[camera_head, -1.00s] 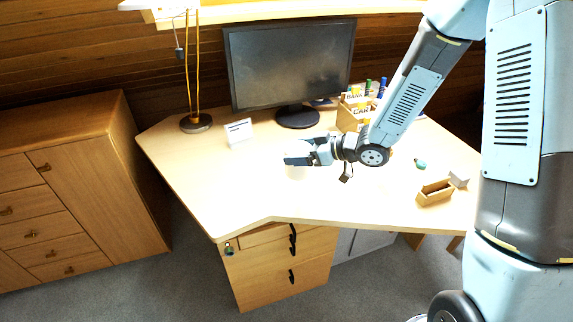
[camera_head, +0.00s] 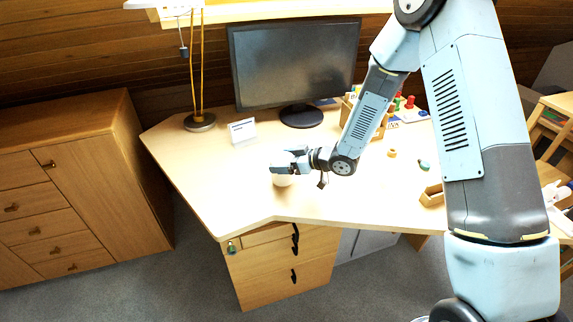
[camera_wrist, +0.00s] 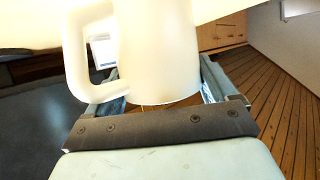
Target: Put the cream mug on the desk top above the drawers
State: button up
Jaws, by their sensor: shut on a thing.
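The cream mug (camera_wrist: 158,50) fills the middle of the wrist view, between my two fingers, with its handle on the left. In the head view only a pale part of the mug (camera_head: 283,181) shows under my gripper (camera_head: 287,163), which hides the rest. My gripper is shut on the mug. It is over the front left part of the pale wooden desk top (camera_head: 215,190), near the front edge and above the drawers (camera_head: 285,268). I cannot tell whether the mug's base touches the desk top.
A monitor (camera_head: 296,65), a lamp (camera_head: 199,121) and a white card (camera_head: 242,131) stand along the back. A wooden organiser (camera_head: 372,125) and an open wooden box (camera_head: 432,195) are to the right. The desk top left of my gripper is clear.

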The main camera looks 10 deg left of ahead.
jog(key=shift+f, duration=0.65)
jog(key=o, duration=1)
jog(key=shift+f, duration=0.1)
jog(key=v, duration=1.2)
jog(key=shift+d, duration=0.1)
